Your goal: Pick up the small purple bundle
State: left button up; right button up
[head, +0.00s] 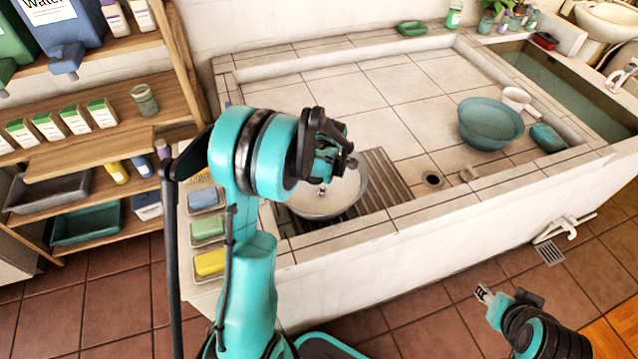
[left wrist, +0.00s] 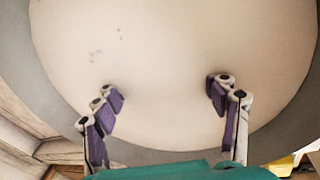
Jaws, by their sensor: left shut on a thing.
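My left gripper (head: 338,160) is above the round pale basin (head: 325,205) at the front left of the tiled counter. In the left wrist view its purple-padded fingers (left wrist: 165,95) stand apart in front of a large pale round surface with a grey rim. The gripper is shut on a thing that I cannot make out. I cannot clearly see a small purple bundle in either view; it may be hidden by the gripper. My right gripper (head: 484,293) is low over the floor at the right, too small to tell if it is open.
Wooden shelves (head: 100,145) with bottles and boxes stand at the left. A teal bowl (head: 491,123) and a white cup (head: 517,98) are at the counter's right. Soap bars, one yellow (head: 210,263), line the counter's left side. The counter's middle is clear.

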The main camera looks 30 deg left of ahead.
pick_arm(q)
jog(key=shift+s+d+t+y+p, duration=0.45)
jog(key=shift+d+t+y, duration=0.25)
jog(key=shift+t+y, duration=0.35)
jog(key=w+a+r+p+v, duration=0.15)
jog(key=p+v, duration=0.25)
jog(key=v, duration=0.6)
jog(key=s+d+r+g+h+p, duration=0.2)
jog(key=s+d+p, duration=0.2)
jog(key=s+d, duration=1)
jog(key=shift+s+d, duration=0.3)
jog(key=shift+d, duration=0.7)
jog(key=shift+f+h, duration=0.1)
jog(key=shift+h, duration=0.15)
jog(key=o, duration=0.5)
jog(key=shift+c, duration=0.4)
